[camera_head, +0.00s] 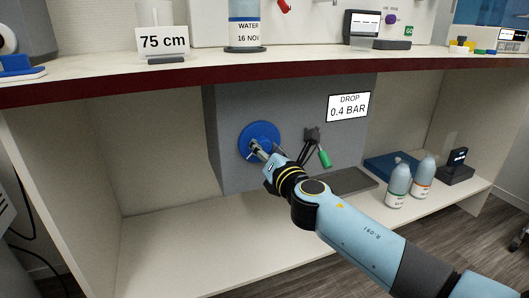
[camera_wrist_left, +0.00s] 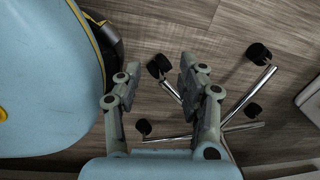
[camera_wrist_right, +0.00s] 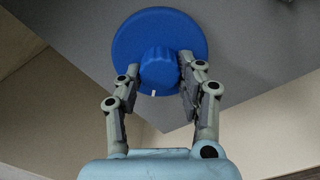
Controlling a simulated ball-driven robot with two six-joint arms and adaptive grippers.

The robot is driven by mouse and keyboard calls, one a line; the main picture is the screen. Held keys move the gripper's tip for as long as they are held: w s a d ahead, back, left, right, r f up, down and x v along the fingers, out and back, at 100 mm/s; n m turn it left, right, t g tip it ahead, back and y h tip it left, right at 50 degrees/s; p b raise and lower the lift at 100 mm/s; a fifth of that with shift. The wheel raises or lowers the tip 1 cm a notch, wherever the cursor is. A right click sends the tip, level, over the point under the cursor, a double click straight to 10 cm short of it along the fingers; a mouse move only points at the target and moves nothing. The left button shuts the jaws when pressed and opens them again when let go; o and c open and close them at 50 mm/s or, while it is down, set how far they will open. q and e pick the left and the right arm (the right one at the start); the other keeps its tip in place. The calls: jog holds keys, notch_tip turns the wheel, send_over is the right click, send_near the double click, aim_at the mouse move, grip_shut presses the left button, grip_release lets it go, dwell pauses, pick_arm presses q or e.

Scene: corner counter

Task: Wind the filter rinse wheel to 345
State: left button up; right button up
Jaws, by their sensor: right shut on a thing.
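The filter rinse wheel is a blue disc (camera_head: 259,136) on the front of a grey box under the counter. In the right wrist view the blue wheel (camera_wrist_right: 125,42) has a raised ribbed hub (camera_wrist_right: 158,66) and a short white mark near its lower edge. My right gripper (camera_head: 257,147) reaches the wheel from the lower right. It is shut on the hub, with one finger on each side, as the right wrist view (camera_wrist_right: 158,80) shows. My left gripper (camera_wrist_left: 158,80) is open and empty above the floor. No number scale on the wheel is readable.
The grey box (camera_head: 225,165) carries a "DROP 0.4 BAR" sign (camera_head: 348,107) and a green-handled lever (camera_head: 324,158). Bottles (camera_head: 398,185), a blue tray (camera_head: 388,165) and a dark stand (camera_head: 456,170) are on the lower shelf. The counter edge (camera_head: 200,80) overhangs the wheel.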

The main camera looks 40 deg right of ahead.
jog(key=m+b, duration=0.7)
jog(key=m, duration=1.1)
jog(key=shift+r, duration=0.15)
pick_arm(q)
jog(key=w+d+r, duration=0.2)
jog(key=w+r, duration=0.4)
jog(key=r, duration=0.1)
jog(key=w+d+r+t, duration=0.1)
jog(key=w+d+r, duration=0.1)
jog(key=w+r, duration=0.5)
jog(key=shift+w+d+r+h+b, duration=0.15)
jog(key=shift+w+d+h+b, duration=0.15)
jog(key=shift+d+b, duration=0.1)
pick_arm(e)
jog(key=shift+m, duration=1.2)
pick_arm(q)
jog(key=shift+w+r, duration=0.1)
jog(key=shift+r, duration=0.05)
